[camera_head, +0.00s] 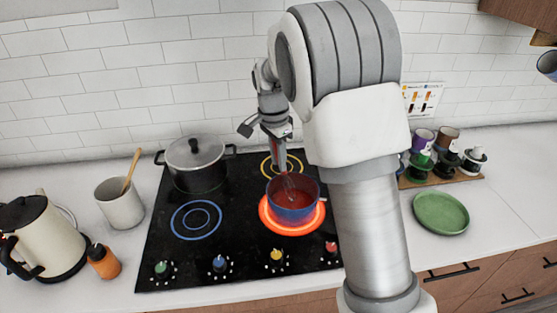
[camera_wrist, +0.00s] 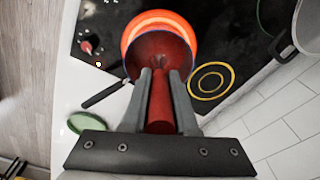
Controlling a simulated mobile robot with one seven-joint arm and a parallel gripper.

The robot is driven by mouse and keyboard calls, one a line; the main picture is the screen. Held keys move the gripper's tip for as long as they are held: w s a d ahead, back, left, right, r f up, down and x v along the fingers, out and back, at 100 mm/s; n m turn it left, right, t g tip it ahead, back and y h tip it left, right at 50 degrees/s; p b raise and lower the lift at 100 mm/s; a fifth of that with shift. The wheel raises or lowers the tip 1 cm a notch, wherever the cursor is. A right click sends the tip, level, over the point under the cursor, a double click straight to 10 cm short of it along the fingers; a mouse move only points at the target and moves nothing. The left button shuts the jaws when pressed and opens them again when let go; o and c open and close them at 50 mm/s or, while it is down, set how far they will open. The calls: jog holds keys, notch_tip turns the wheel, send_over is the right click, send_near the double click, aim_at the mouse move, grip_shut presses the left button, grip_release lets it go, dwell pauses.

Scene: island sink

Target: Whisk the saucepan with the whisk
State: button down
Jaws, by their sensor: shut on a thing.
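The saucepan (camera_head: 292,213) is blue outside and reddish inside. It stands on the glowing front right burner of the stove. Its black handle (camera_wrist: 103,94) shows in the wrist view and points to the lower left there. The whisk has a red handle (camera_wrist: 159,108) and a thin wire head (camera_head: 289,186). The whisk points down, with its head inside the saucepan's rim; whether it touches the bottom is hidden. My gripper (camera_head: 279,143) is above the pan, its two fingers shut on the whisk's red handle, also seen in the wrist view (camera_wrist: 158,82).
A lidded pot (camera_head: 198,175) stands at the stove's back left. A utensil crock (camera_head: 120,208), orange bottle (camera_head: 104,262) and kettle (camera_head: 45,240) stand left. A green plate (camera_head: 441,213) and a cup rack (camera_head: 440,180) are right. The front left burner (camera_head: 196,220) is clear.

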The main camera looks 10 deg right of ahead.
jog(key=shift+r+p, duration=2.3)
jog(key=shift+r, duration=1.15)
notch_tip(320, 180, up, 5)
jog(key=p, duration=0.3)
jog(key=shift+p, duration=0.3)
jog(key=shift+f, duration=0.1)
